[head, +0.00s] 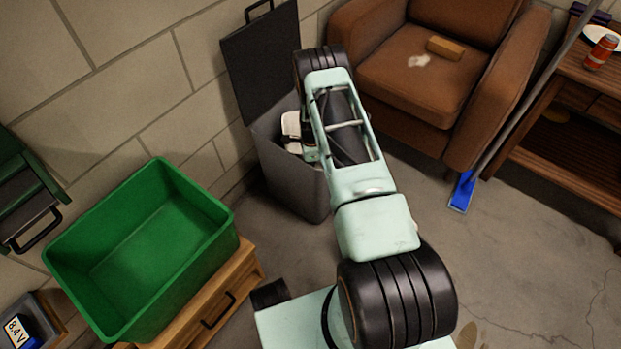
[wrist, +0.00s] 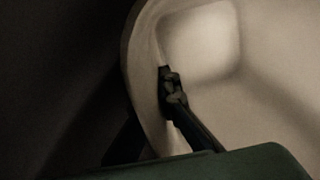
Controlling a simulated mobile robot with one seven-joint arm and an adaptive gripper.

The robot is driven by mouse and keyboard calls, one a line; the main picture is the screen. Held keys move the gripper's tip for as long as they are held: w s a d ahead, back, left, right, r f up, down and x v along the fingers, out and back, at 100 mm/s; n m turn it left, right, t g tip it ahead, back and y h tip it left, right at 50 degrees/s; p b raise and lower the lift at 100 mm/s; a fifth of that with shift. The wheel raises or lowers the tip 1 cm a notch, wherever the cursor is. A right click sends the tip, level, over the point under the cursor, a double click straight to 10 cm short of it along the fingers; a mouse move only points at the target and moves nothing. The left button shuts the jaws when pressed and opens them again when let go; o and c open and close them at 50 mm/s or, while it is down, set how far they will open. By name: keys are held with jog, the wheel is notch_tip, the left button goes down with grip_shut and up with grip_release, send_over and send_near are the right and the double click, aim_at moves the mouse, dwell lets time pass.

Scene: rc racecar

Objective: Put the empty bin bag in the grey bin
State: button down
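The grey bin (head: 291,184) stands on the floor against the wall with its lid (head: 260,60) raised. A small white part of the bin bag (head: 290,128) shows at the bin's mouth, beside the end of my arm. In the wrist view the bag (wrist: 250,70) is a pale, hollow form filling the right side. My gripper (wrist: 160,85) is shut on the bag's edge, with one dark finger against the inside and the other dim on the outside. My arm hides most of the gripper and the bin's opening in the head view.
A green crate (head: 185,258) sits on a wooden drawer unit (head: 225,300) left of the bin. A brown armchair (head: 400,120) stands close on the right. A blue-headed mop (head: 463,190) leans near a wooden table (head: 572,135).

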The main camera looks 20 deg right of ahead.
notch_tip(320, 180, down, 5)
jog(key=shift+r+b, duration=0.15)
jog(key=shift+b, duration=0.65)
jog(key=c, duration=2.2)
grip_release()
jog(key=shift+r, duration=0.1)
jog(key=shift+o, duration=0.2)
notch_tip(320, 180, up, 12)
jog(key=p, duration=0.4)
jog(key=shift+s, duration=0.45)
jog(key=shift+a, duration=0.1)
